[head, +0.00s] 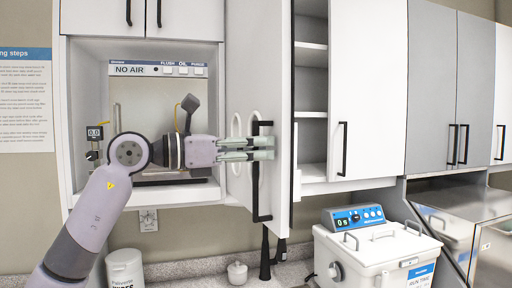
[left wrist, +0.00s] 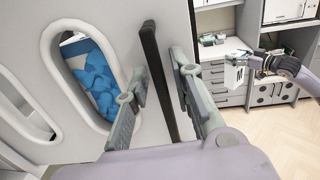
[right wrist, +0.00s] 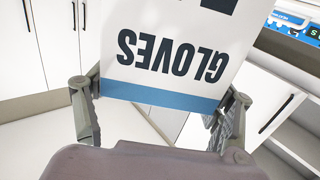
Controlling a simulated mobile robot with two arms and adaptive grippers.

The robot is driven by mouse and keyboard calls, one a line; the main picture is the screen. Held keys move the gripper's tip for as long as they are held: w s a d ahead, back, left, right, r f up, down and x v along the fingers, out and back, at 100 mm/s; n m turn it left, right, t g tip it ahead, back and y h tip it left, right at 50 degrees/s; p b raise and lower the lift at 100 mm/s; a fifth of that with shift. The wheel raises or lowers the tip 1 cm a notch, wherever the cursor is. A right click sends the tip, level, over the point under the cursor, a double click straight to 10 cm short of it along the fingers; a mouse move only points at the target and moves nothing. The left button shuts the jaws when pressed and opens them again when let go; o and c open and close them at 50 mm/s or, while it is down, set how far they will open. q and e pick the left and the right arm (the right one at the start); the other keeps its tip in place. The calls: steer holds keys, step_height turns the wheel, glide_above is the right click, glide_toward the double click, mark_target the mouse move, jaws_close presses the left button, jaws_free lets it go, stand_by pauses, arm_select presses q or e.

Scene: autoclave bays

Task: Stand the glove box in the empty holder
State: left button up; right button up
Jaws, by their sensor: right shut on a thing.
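The glove box (right wrist: 160,75), white with a blue band and GLOVES lettering, is held between the fingers of my right gripper (right wrist: 163,98). In the left wrist view my right gripper (left wrist: 258,62) holds a small white box, and the head view does not show it. My left gripper (head: 271,148) is at the dark handle (head: 262,190) of an open white door. In the left wrist view its fingers stand apart on both sides of the handle (left wrist: 158,75). Beside it, one oval opening (left wrist: 48,70) shows blue gloves; another oval (left wrist: 7,72) shows none clearly. The empty holder cannot be identified for certain.
The open door (head: 275,60) stands out between the autoclave bay (head: 130,90) and a cabinet with empty shelves (head: 311,115). Below are a white bath unit (head: 375,255) and a wipes tub (head: 125,270). The left wrist view shows clear floor (left wrist: 220,130).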

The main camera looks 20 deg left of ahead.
arm_select(q)
jaws_close()
steer(key=shift+a, duration=0.1)
stand_by(0.5)
